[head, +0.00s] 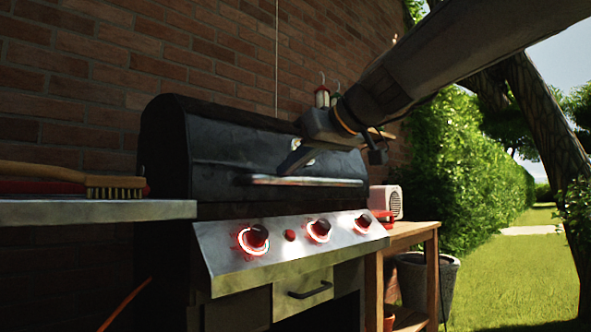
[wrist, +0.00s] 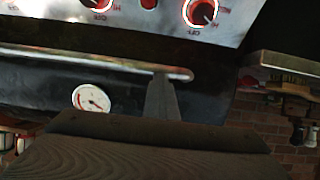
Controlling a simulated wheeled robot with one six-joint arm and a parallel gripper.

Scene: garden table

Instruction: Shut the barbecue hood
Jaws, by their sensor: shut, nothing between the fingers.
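The barbecue hood (head: 218,137) is black and sits low over the barbecue body, in the middle of the head view. A dark band lies between it and the control panel; I cannot tell whether its edge fully touches the body. Its long metal handle (head: 315,181) runs across the front and also shows in the wrist view (wrist: 110,65). My gripper (head: 287,168) is shut and empty, its fingertips at the handle's upper side. In the wrist view the fingers (wrist: 162,90) reach the handle near its right end; I cannot tell whether they touch. A round gauge (wrist: 91,98) is on the hood.
The steel control panel (head: 275,243) has red-lit knobs. A side shelf (head: 95,211) at left holds a brush (head: 115,187). A wooden table (head: 412,231) at right carries a pale radio-like box (head: 386,200). A brick wall stands close behind; lawn is open at right.

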